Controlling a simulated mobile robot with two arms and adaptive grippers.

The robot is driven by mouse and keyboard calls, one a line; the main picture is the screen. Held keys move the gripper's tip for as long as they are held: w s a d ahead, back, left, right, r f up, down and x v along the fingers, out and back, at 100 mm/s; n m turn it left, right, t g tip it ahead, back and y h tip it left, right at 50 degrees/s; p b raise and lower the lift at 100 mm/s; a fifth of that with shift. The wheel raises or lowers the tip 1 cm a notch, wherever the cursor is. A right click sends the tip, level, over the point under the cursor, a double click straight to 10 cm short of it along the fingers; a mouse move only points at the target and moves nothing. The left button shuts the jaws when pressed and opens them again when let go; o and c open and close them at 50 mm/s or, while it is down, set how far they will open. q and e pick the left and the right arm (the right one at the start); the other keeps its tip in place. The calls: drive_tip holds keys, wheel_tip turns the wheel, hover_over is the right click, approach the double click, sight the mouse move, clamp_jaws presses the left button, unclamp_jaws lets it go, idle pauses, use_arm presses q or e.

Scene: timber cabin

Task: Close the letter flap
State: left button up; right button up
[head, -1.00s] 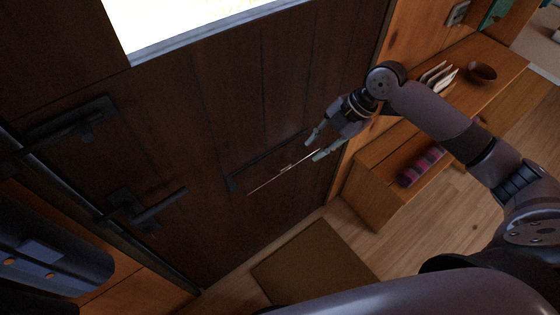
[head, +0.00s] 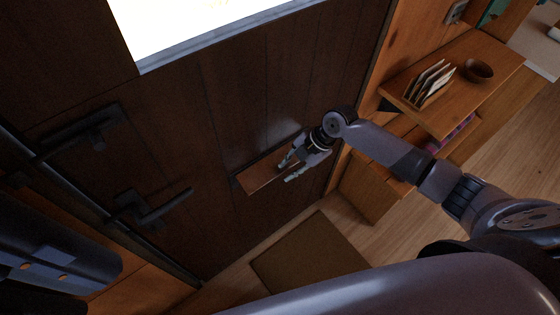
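The letter flap (head: 258,178) is a narrow brown panel low on the dark plank door (head: 225,125). A dark edge shows at its left end, and its brown face is visible. I cannot tell its exact angle to the door. My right gripper (head: 287,171) is over the right part of the flap and hides that part. Its two fingers are apart with nothing between them. Whether they touch the flap is unclear. Part of my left arm shows at the lower left, but its gripper is out of view.
A door handle (head: 160,207) and a dark latch (head: 85,135) are on the door's left side. A wooden shelf with upright letters (head: 428,85) and a bowl (head: 478,71) stands at the right. A brown mat (head: 312,257) lies on the floor below.

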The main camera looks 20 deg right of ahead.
drive_tip(key=shift+w+f, duration=0.25)
drive_tip(key=shift+w, duration=0.35)
drive_tip(key=c, duration=0.5)
drive_tip(key=shift+w, duration=0.1)
clamp_jaws()
drive_tip(key=shift+s+r, duration=0.2)
drive_tip(key=shift+r, duration=0.05)
drive_tip(key=shift+w, duration=0.1)
